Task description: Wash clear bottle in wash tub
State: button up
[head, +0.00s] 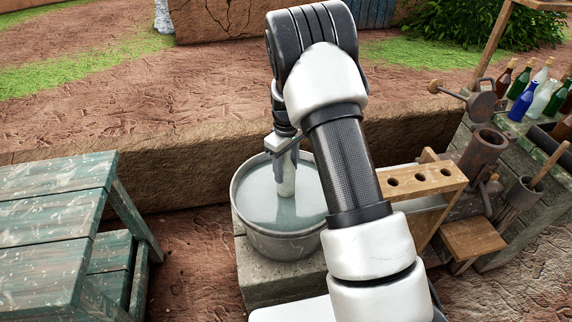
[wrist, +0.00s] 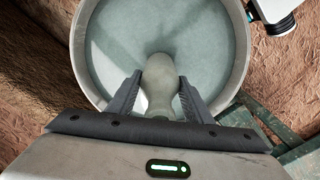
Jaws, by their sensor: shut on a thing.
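The wash tub (head: 284,246) is a round grey metal basin of cloudy water standing on a stone block. It also fills the upper part of the wrist view (wrist: 240,62). My gripper (head: 284,160) points down over the tub and is shut on the clear bottle (head: 286,185). In the wrist view the bottle (wrist: 160,82) sits between the two fingers of my gripper (wrist: 161,92). The bottle is roughly upright, and its lower end appears to reach the water. How deep it goes is hard to tell.
A worn green wooden table (head: 50,205) stands at left. A wooden rack with holes (head: 420,180) is right of the tub, partly behind my arm. Farther right, a bench holds several coloured bottles (head: 522,102) and metal tools. A low earth ledge (head: 180,155) runs behind the tub.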

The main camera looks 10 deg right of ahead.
jog(key=shift+f+b, duration=3.35)
jog(key=shift+f, duration=2.1)
jog(key=shift+a+b, duration=0.65)
jog(key=shift+a, duration=0.8)
jog(key=d, duration=0.6)
jog(key=shift+r, duration=0.1)
notch_tip(320, 180, up, 18)
jog(key=p, duration=1)
jog(key=shift+f+p, duration=0.25)
jog(key=shift+p, duration=0.05)
